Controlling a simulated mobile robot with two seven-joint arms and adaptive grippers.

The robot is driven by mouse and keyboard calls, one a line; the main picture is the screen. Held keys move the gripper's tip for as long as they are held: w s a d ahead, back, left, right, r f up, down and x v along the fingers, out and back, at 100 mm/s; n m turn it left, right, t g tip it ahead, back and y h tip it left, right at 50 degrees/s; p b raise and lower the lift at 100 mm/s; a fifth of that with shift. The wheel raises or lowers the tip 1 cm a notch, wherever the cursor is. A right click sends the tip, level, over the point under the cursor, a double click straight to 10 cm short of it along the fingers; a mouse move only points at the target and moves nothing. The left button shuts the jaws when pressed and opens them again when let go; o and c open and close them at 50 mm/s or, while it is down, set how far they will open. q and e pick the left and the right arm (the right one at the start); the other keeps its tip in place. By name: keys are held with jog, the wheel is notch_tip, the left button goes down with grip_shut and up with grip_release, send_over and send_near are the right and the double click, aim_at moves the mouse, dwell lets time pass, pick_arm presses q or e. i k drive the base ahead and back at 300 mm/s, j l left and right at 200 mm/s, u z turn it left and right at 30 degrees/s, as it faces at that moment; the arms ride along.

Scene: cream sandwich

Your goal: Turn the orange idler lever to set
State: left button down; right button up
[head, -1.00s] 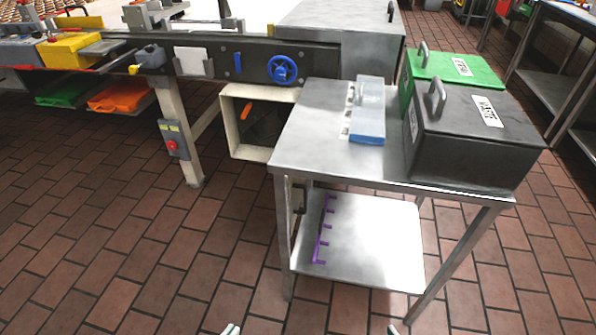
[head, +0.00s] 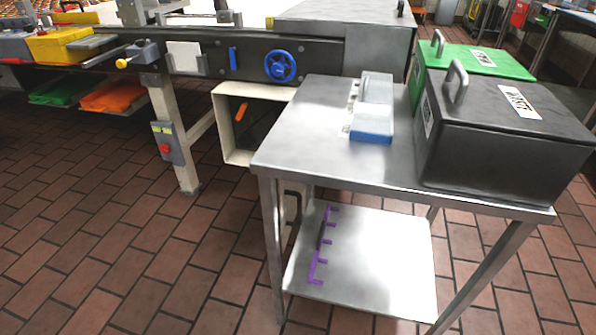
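The orange idler lever (head: 241,111) sits inside an open cream box housing (head: 238,159) under the conveyor, left of the steel table. It is small and tilted, with its upper end leaning right. The inside of the housing is dark, so what the lever joins to is hard to make out. Neither of my grippers shows in the head view now.
A steel table (head: 296,138) stands close in front, right of the housing. It carries a black bin (head: 500,150), a green bin (head: 480,62) and a blue-edged box (head: 373,110). A blue handwheel (head: 280,66) is on the conveyor. Tiled floor (head: 130,240) is open at left.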

aim_at(244, 106)
jog(key=i+j+z, duration=0.5)
jog(key=i+j, duration=0.15)
jog(key=j, duration=0.25)
jog(key=i+j+z, duration=0.15)
jog(key=j, duration=0.2)
jog(key=i+j+z, duration=0.35)
jog(key=j, duration=0.4)
